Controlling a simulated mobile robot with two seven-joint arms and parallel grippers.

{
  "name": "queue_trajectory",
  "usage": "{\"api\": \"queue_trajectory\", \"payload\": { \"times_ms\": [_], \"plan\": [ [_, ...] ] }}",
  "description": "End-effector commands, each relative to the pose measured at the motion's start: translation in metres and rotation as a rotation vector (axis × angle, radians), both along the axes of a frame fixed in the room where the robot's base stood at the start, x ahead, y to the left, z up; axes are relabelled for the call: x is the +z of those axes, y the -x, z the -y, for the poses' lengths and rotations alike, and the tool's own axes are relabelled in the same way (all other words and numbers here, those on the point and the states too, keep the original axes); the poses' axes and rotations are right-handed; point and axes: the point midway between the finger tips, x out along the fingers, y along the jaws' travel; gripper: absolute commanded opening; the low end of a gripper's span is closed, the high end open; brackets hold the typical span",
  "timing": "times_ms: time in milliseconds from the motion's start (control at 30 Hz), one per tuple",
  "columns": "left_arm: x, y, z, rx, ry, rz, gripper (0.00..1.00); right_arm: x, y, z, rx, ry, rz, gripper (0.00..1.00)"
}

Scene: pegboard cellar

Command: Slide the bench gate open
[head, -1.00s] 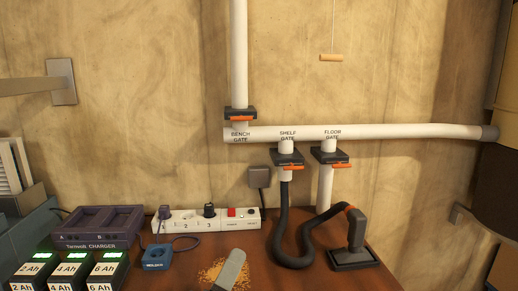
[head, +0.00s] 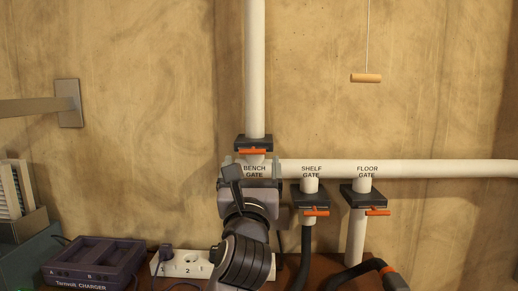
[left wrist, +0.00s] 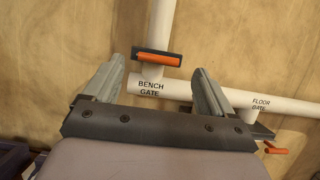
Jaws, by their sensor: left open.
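The bench gate (head: 253,142) is a dark block with an orange handle (head: 253,151) on the upright white pipe, above the "BENCH GATE" label. It also shows in the left wrist view, where the orange handle (left wrist: 158,58) lies beyond and between the fingers. My left gripper (head: 253,162) is open and empty just below the handle, in front of the label. In the left wrist view my left gripper (left wrist: 160,88) has its two grey fingers wide apart, not touching the handle. My right gripper is in neither view.
The shelf gate (head: 312,201) and floor gate (head: 363,197) with orange handles hang from the horizontal white pipe (head: 430,168) at right. A wooden pull handle (head: 366,78) hangs on a cord. A charger (head: 93,265) and power strip (head: 188,262) are on the bench below.

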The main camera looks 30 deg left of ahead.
Motion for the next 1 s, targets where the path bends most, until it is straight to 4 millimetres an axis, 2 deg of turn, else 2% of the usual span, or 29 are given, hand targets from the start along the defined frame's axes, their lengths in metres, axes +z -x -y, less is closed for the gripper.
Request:
{"api": "queue_trajectory", "payload": {
  "times_ms": [200, 400, 767, 800, 833, 1000],
  "plan": [
    [0.015, -0.026, -0.017, 0.004, -0.004, 0.000, 0.85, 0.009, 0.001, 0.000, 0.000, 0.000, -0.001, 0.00],
    [0.022, -0.044, -0.027, 0.003, -0.005, -0.001, 0.85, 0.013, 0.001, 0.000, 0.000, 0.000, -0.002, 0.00],
    [0.024, -0.049, -0.031, 0.003, -0.004, -0.001, 0.85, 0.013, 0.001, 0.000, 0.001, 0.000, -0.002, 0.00],
    [0.024, -0.049, -0.031, 0.003, -0.004, -0.001, 0.82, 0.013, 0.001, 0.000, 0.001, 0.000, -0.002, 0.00],
    [0.024, -0.049, -0.031, 0.003, -0.004, -0.001, 0.72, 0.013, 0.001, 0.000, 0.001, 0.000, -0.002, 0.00],
    [0.024, -0.049, -0.031, 0.003, -0.004, -0.001, 0.17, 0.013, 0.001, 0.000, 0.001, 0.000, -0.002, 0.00]
  ]
}}
